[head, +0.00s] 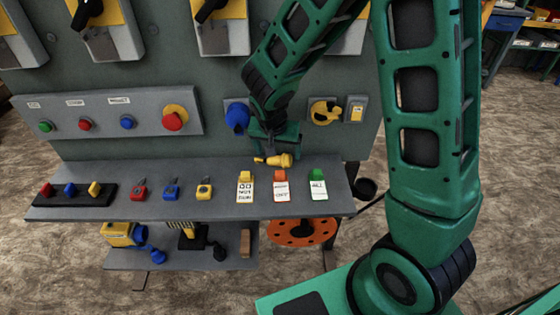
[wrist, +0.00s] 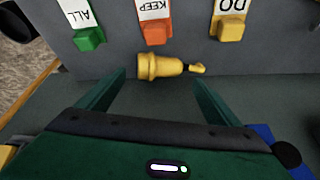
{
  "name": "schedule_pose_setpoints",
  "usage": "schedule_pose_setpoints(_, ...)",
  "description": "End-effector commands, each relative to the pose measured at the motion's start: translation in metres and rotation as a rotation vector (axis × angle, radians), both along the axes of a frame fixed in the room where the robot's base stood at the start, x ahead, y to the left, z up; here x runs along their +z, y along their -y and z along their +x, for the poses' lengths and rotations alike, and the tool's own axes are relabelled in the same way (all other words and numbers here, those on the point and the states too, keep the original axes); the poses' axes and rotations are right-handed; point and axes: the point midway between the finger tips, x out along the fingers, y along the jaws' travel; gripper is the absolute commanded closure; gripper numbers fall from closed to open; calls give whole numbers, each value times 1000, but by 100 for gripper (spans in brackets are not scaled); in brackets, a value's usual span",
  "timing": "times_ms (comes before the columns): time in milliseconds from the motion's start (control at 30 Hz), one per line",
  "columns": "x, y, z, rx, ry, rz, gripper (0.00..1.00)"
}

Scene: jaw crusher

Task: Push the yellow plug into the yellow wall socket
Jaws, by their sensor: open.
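The yellow plug (head: 283,160) is at the back of the grey shelf, just below my gripper (head: 272,150). In the wrist view the plug (wrist: 160,67) lies sideways, its thick end to the left and its narrow tip to the right. My gripper (wrist: 160,82) is open, with one green finger on each side of the plug. The frames do not show clearly whether either finger touches it. The yellow wall socket (head: 322,111) is on the upright panel, to the right of my gripper and above the shelf.
A blue fitting (head: 237,115) on the panel is left of my gripper. Yellow, orange and green tag holders (head: 317,176) stand on the shelf (head: 222,205) in front. A small switch plate (head: 356,108) is right of the socket. Small padlocks (head: 171,189) stand further left.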

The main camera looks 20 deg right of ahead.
Motion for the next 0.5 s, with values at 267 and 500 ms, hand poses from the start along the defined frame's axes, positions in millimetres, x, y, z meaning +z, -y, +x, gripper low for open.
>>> schedule_pose_setpoints(267,-29,6,8,0,-1,0,14)
schedule_pose_setpoints(500,-32,7,9,-1,1,0,14)
